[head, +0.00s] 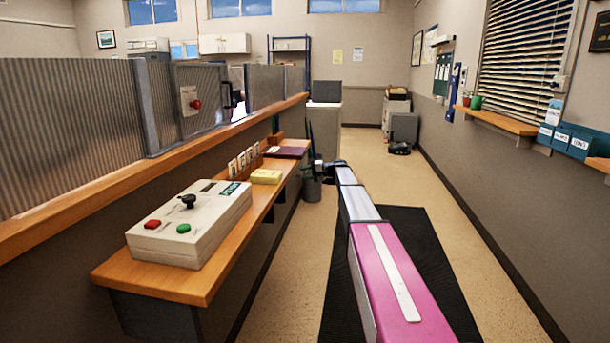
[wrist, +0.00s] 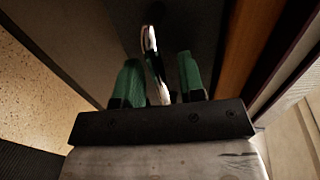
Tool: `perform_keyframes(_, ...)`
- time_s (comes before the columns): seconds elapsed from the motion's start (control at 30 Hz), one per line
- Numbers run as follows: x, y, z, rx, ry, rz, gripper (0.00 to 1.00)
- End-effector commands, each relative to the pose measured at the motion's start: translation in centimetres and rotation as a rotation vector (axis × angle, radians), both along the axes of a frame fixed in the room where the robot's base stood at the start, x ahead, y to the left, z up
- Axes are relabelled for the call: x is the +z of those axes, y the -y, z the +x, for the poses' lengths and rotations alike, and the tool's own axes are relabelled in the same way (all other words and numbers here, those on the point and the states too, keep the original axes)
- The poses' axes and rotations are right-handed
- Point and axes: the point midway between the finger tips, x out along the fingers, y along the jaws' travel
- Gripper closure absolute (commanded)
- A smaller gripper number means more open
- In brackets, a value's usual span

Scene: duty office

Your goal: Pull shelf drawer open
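In the wrist view my gripper (wrist: 159,62) has two green fingers standing apart. A thin, pale, loop-like handle (wrist: 150,42) runs up between them. I see a gap on each side, so the fingers do not appear closed on it. Behind the handle is a dark front (wrist: 185,25), beside an orange-brown wooden edge (wrist: 240,45). This looks like the drawer front, but its outline is too dark to make out. In the head view the wooden shelf (head: 185,285) runs along the left partition.
A control box (head: 190,225) with a joystick and buttons stands on the shelf. A yellow block (head: 266,177) and a dark red book (head: 285,152) lie farther along. A black mat (head: 440,270) covers the aisle floor. The aisle to the right is clear up to the wall.

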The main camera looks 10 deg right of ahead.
Motion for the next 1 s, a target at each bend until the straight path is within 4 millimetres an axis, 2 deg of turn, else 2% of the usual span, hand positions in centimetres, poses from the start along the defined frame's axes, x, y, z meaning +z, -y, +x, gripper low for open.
perform_keyframes(0.27,0.0,-0.1,0.0,0.000,0.000,0.000,0.64)
perform_keyframes(0.37,-0.1,-0.1,0.0,0.000,0.000,0.000,0.93)
perform_keyframes(0.4,-0.1,-0.1,0.0,0.000,0.000,0.000,1.00)
perform_keyframes(0.6,0.0,0.1,0.0,-0.001,0.000,0.000,1.00)
perform_keyframes(0.73,-0.1,1.2,-0.4,-0.002,0.000,-0.001,1.00)
perform_keyframes(0.87,-0.1,3.4,-1.2,-0.002,0.000,-0.001,1.00)
perform_keyframes(1.0,-0.1,6.9,-2.3,-0.003,0.000,-0.001,1.00)
